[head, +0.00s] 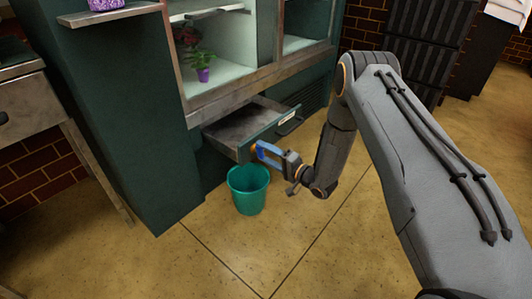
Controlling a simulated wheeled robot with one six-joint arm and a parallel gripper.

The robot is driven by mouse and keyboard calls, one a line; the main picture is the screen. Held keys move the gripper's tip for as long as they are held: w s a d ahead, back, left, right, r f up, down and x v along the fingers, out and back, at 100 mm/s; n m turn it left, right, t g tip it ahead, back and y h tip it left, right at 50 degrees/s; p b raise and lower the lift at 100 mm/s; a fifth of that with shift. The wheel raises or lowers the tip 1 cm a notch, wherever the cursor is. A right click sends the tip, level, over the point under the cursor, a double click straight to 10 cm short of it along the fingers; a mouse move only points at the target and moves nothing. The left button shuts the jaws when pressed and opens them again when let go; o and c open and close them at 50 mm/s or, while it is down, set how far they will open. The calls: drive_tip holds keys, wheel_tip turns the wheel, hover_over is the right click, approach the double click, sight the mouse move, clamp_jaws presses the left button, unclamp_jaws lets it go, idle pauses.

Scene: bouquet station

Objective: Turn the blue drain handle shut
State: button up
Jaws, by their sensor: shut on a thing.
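The blue drain handle (268,149) shows as a small blue shape with a brassy part at its left end. It sits at the front of the cabinet, just under the pulled-out drawer and above the green bucket (248,190). My gripper (276,154) reaches it from the right and is shut on it. The fingertips are small and partly merge with the handle, so I cannot tell the handle's exact angle. The bucket stands upright on the floor.
The drawer (238,136) is open above the handle, with its pull (290,127) on the front. A purple-potted plant (203,74) stands on the cabinet shelf. A workbench (35,105) is at left. The tiled floor (320,255) in front is clear.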

drive_tip(key=shift+s+a+f+m, duration=0.1)
drive_tip(key=shift+s+m, duration=0.05)
drive_tip(key=shift+m, duration=0.85)
drive_tip(key=o, duration=1)
drive_tip(key=shift+a, duration=0.1)
drive_tip(key=shift+o, duration=0.2)
drive_tip(key=shift+d, duration=0.25)
drive_tip(key=p+v, duration=0.2)
drive_tip(key=v, duration=0.5)
drive_tip(key=shift+s+d, duration=0.2)
drive_tip(key=shift+d, duration=0.05)
